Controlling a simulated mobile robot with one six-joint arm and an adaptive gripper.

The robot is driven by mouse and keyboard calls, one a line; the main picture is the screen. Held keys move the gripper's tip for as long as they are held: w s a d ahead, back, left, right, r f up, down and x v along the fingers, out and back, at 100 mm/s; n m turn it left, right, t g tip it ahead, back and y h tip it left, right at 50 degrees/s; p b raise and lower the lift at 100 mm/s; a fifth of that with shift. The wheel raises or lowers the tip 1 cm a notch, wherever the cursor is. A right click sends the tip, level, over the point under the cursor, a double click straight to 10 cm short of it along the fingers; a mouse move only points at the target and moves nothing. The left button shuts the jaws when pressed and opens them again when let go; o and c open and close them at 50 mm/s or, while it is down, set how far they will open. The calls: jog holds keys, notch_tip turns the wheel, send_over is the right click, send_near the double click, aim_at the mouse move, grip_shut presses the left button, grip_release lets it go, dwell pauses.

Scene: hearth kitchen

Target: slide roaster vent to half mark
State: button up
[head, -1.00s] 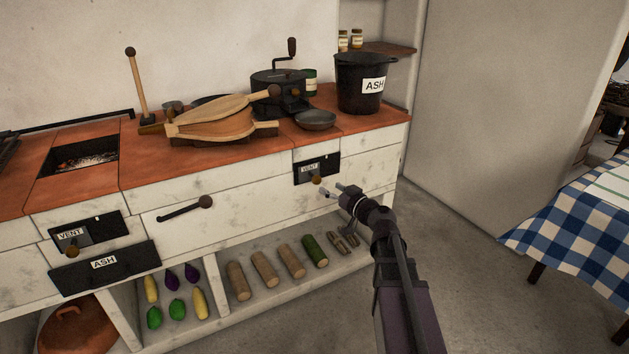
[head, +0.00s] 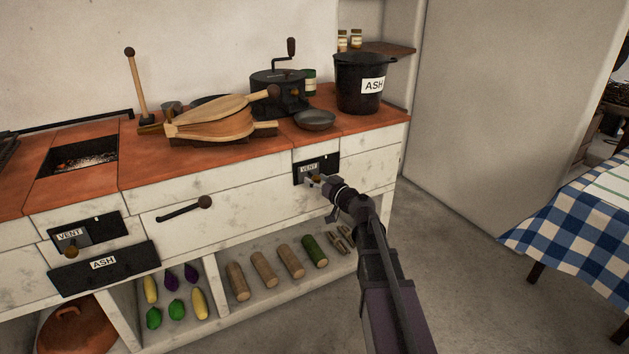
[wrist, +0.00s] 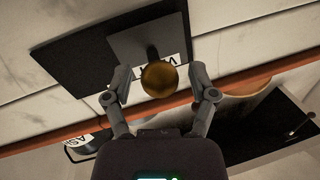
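The roaster vent (head: 305,167) is a black plate with a "VENT" label on the white counter front, under the crank-handled roaster (head: 279,92). Its brass knob (wrist: 160,79) sticks out from a dark slider plate (wrist: 147,40) in the wrist view. My gripper (wrist: 158,84) is open, with one finger on each side of the knob. A gap shows between the knob and each finger. In the head view my gripper (head: 317,181) is at the vent and partly hides the knob and the plate's lower right.
A second vent (head: 75,234) and an ash drawer (head: 104,266) are at the left. A lever (head: 186,208) sticks out left of my gripper. Logs (head: 265,268) lie on the shelf below. An ash bucket (head: 363,84) stands above right.

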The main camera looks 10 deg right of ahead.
aim_at(315, 171)
grip_shut()
jog(key=shift+w+d, duration=0.3)
jog(key=shift+d, duration=0.45)
jog(key=shift+w+d, duration=0.25)
jog(key=shift+d, duration=0.5)
jog(key=shift+o, duration=1.5)
grip_release()
jog(key=shift+s, duration=0.15)
jog(key=v, duration=1.2)
jog(key=shift+a, duration=0.1)
